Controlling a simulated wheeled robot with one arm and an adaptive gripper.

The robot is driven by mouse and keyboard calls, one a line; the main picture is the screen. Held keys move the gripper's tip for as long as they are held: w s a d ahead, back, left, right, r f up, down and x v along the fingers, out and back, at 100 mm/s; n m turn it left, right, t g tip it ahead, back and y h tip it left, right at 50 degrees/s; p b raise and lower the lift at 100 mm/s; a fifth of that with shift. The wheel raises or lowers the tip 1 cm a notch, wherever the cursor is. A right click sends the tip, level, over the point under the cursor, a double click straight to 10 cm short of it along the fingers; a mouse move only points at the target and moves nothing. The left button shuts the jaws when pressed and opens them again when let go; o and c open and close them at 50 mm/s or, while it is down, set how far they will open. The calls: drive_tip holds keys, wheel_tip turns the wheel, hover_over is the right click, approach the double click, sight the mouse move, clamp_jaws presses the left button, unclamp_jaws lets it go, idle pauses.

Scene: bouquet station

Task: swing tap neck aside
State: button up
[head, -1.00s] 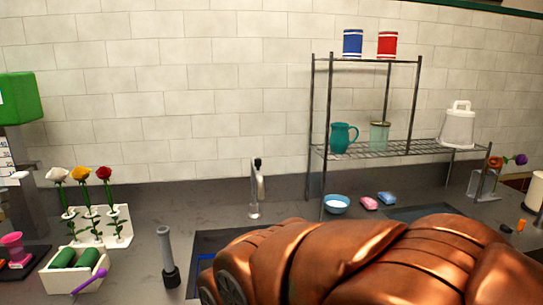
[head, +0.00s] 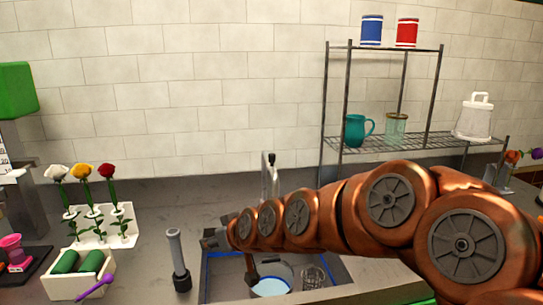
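The silver tap (head: 269,177) stands behind the sink (head: 228,272), its upper part showing in the head view. Its lower part is hidden behind my copper arm, so I cannot see its base or whether I touch it. My arm reaches from the right across the sink's back part. My gripper (head: 214,239) is at the arm's left end, in front of and a little left of the tap. Only a small dark part of it shows, and I cannot see its fingers clearly.
A pan or bowl (head: 272,288) with pale blue inside and a clear glass (head: 313,277) are in the sink. A grey-handled tool (head: 177,260) stands just left of it. A flower rack (head: 119,235) and a white box (head: 68,286) are further left. A wire shelf (head: 424,140) stands behind.

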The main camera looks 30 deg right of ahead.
drive_tip(key=w+d+r+m+t+h, duration=0.25)
drive_tip(key=w+d+r+t, duration=0.35)
drive_tip(key=d, duration=0.5)
drive_tip(key=m+h, duration=0.3)
drive_tip(key=h, duration=0.3)
approach(273, 157)
drive_tip(key=x, duration=0.3)
drive_tip(key=shift+w+d+r+p, duration=0.15)
drive_tip(key=shift+w+d+p, duration=0.2)
drive_tip(key=shift+w, duration=0.3)
drive_tip(key=shift+p+x, duration=1.1)
drive_tip(key=shift+x, duration=2.25)
drive_tip(key=shift+a, duration=0.15)
clamp_jaws()
